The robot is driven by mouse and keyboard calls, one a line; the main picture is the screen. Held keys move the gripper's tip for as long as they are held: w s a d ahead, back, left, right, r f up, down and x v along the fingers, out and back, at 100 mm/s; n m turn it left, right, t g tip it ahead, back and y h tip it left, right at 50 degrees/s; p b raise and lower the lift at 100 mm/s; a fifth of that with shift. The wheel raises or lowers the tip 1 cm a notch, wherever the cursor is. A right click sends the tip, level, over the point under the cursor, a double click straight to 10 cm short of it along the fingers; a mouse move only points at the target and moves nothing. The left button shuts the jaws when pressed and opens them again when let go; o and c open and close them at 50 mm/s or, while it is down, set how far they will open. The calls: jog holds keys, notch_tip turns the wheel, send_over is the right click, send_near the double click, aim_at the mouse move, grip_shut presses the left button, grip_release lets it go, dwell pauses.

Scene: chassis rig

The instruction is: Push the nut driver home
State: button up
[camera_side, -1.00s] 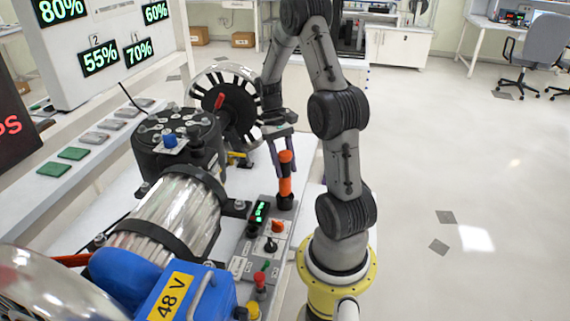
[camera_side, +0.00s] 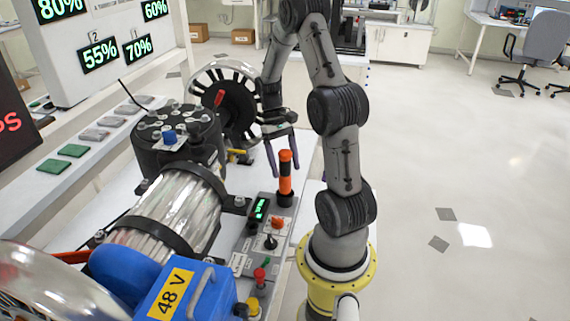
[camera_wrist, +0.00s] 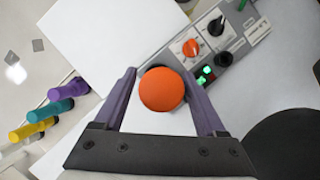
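The nut driver (camera_side: 286,175), orange with a dark band, stands upright in a black socket (camera_side: 286,199) at the far end of the grey control panel. From above, in the wrist view, its round orange top (camera_wrist: 162,89) lies between my fingers. My gripper (camera_side: 283,172) is open, its two purple fingers on either side of the driver's upper part. The driver's lower end is hidden inside the socket.
The grey control panel (camera_side: 241,246) carries knobs, buttons and a green display. A motor with a silver ribbed body (camera_side: 166,212) and a black slotted disc (camera_side: 232,108) stand close on the left. Purple, teal and yellow handles (camera_wrist: 49,111) lie left in the wrist view.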

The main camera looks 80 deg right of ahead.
jog(key=shift+o, duration=0.3)
jog(key=v, duration=1.3)
jog(key=shift+w+r, duration=0.25)
jog(key=shift+r, duration=0.1)
jog(key=w+a+r+n+t+h, duration=0.1)
jog(key=a+r+n+h, duration=0.15)
jog(key=a+r, duration=0.4)
jog(key=w+a+r+n+t+h, duration=0.1)
jog(key=w+a+r+n+t, duration=0.15)
jog(key=a, duration=0.75)
jog(key=s+a+f+n+t, duration=0.1)
jog(key=s+a+n+t, duration=0.1)
jog(key=s+a, duration=0.2)
jog(key=s+a+f+n+t, duration=0.2)
jog(key=s+a+t, duration=0.1)
jog(key=a, duration=0.5)
jog(key=shift+s+f, duration=0.35)
jog(key=shift+s, duration=0.3)
